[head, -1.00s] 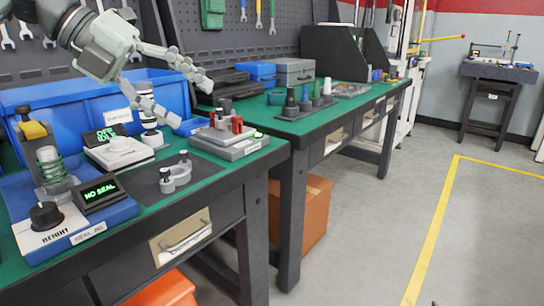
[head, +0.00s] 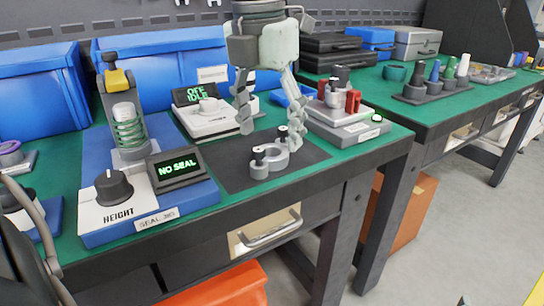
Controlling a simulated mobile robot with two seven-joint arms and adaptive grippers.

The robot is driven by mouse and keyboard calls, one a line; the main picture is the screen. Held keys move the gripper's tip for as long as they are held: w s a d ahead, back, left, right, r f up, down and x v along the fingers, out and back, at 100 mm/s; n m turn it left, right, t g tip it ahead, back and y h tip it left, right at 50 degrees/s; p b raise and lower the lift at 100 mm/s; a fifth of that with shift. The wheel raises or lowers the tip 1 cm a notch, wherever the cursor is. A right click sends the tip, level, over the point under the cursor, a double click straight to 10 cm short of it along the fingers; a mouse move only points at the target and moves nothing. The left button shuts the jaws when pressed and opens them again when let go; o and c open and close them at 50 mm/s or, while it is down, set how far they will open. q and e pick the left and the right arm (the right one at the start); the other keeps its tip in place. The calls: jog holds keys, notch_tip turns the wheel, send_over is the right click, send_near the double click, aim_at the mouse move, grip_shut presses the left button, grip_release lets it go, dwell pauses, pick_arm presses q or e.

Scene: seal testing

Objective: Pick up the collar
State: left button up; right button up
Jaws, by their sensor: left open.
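The collar (head: 268,162), which I take to be the light grey ring-shaped part with two dark-topped posts, lies on the dark mat (head: 228,176) near the table's front edge. My left gripper (head: 270,136) points down from above. Its two fingers are spread wide and nothing shows between them. The fingertips appear just above and behind the collar, one to each side; the exact height gap cannot be told.
Left stands the blue seal jig (head: 207,190) with a spring post, a black knob and a "NO SEAL" display. Behind is a white "OFF IDLE" unit (head: 205,118). Right is a grey fixture (head: 349,132) with red blocks. Blue bins (head: 150,72) line the back.

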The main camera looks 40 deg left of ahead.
aim_at(277, 158)
pick_arm(q)
jog(key=f, duration=0.3)
jog(key=shift+w+f, duration=0.15)
jog(key=shift+w, duration=0.1)
pick_arm(e)
jog(key=shift+a+r+t, duration=0.3)
jog(key=shift+a+r, duration=0.15)
jog(key=shift+r, duration=0.35)
pick_arm(q)
jog(key=shift+c, duration=0.3)
jog(key=c, duration=1.3)
pick_arm(e)
jog(key=shift+w, duration=0.1)
